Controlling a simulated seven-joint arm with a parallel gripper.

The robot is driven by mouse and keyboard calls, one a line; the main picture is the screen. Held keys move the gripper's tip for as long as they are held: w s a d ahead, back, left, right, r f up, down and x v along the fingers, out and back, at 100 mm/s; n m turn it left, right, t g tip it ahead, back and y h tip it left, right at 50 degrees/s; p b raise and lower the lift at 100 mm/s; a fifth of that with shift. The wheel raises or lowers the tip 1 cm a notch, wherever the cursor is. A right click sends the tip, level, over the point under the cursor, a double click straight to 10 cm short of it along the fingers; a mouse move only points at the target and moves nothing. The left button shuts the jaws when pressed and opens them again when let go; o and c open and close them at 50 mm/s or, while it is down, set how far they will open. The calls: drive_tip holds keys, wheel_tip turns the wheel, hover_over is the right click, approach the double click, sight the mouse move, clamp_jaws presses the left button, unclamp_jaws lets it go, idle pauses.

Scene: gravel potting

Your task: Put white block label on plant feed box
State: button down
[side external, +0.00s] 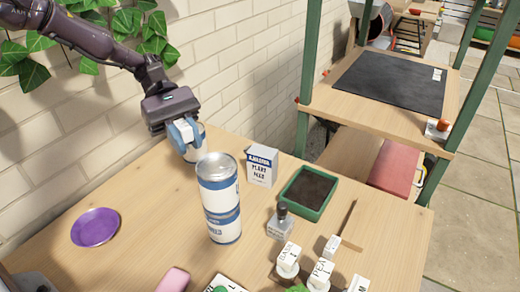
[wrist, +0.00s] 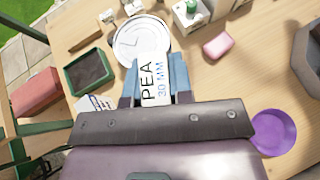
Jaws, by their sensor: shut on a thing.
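My gripper (side external: 185,135) is shut on a white block label (wrist: 154,85) with dark lettering that reads "PEA 30 MM". In the wrist view the block sits between the two blue fingers. The plant feed box (side external: 262,167) is a white carton with a dark blue band. It stands upright on the table, to the right of my gripper in the side view and apart from it. In the wrist view the box (wrist: 95,103) shows only partly, to the left of the fingers, behind the gripper body.
A tall blue and white can (side external: 220,205) stands in front of my gripper and near the box. A green soil tray (side external: 307,193) and a small bottle (side external: 281,225) are right of the box. A purple saucer (side external: 96,228) lies at left, with clear table around it.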

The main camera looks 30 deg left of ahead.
drive_tip(key=w+d+r+n+t, duration=0.3)
drive_tip(key=w+d+n+t, duration=0.1)
drive_tip(key=w+t, duration=0.1)
hover_over(273, 155)
drive_tip(key=s, duration=0.1)
wheel_tip(273, 155, down, 9)
drive_tip(key=shift+s+a+r, duration=0.15)
drive_tip(key=shift+w+f, duration=0.55)
drive_tip(key=shift+f, duration=0.1)
drive_tip(key=shift+d+f, duration=0.2)
drive_tip(key=shift+f, duration=1.35)
drive_tip(key=c, duration=1)
unclamp_jaws()
drive_tip(key=shift+f, duration=0.15)
